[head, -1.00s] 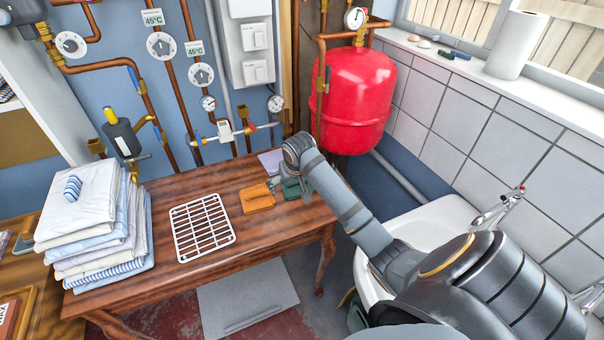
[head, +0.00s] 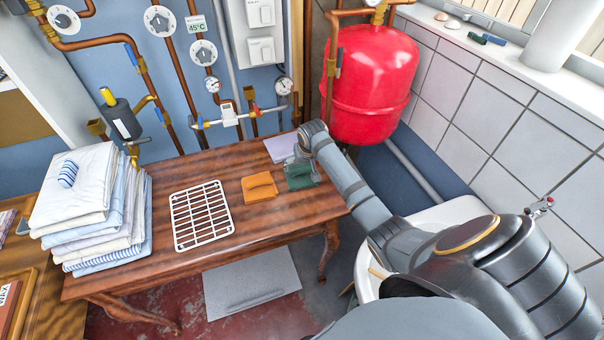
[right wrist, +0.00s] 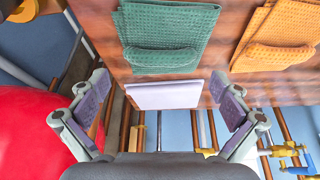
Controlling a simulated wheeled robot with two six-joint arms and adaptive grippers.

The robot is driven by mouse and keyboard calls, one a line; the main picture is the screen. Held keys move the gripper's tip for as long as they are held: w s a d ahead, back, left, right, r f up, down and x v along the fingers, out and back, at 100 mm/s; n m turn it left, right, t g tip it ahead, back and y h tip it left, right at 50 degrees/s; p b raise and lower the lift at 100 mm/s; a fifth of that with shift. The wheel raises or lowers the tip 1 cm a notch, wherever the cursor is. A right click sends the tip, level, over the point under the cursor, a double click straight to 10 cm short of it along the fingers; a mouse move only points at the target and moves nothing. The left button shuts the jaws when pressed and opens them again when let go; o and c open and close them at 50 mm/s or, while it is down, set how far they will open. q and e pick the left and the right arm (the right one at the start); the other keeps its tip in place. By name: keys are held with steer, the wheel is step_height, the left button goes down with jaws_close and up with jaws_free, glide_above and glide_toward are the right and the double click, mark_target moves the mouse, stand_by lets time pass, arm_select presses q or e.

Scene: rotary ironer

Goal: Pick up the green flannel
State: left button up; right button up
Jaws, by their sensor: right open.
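The green flannel (head: 299,178) lies folded on the right part of the wooden table, just right of an orange flannel (head: 259,187). In the right wrist view the green flannel (right wrist: 165,55) shows a raised fold along its near side. My right gripper (head: 295,157) is at the flannel's back edge in the head view and partly hides it. In the right wrist view my gripper (right wrist: 160,86) is open and empty, with the flannel beyond the fingertips and no contact visible. My left gripper is out of view.
A pale lilac cloth (head: 281,147) lies behind the flannels. A white rack (head: 202,216) and a stack of folded linen (head: 95,210) are to the left on the table (head: 160,255). A red tank (head: 370,85) stands close behind my right arm; a sink (head: 455,212) is right.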

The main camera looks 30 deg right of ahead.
mark_target(303, 168)
steer(key=x, duration=0.3)
steer(key=shift+c, duration=1.3)
steer(key=c, duration=0.7)
steer(key=shift+r, duration=0.5)
steer(key=s+a+r, duration=0.3)
steer(key=r, duration=0.1)
steer(key=s+a+r, duration=0.3)
steer(key=r, duration=0.1)
steer(key=s+a+r+b, duration=0.1)
steer(key=s+a+r, duration=0.2)
steer(key=a+r, duration=0.1)
steer(key=shift+s, duration=0.4)
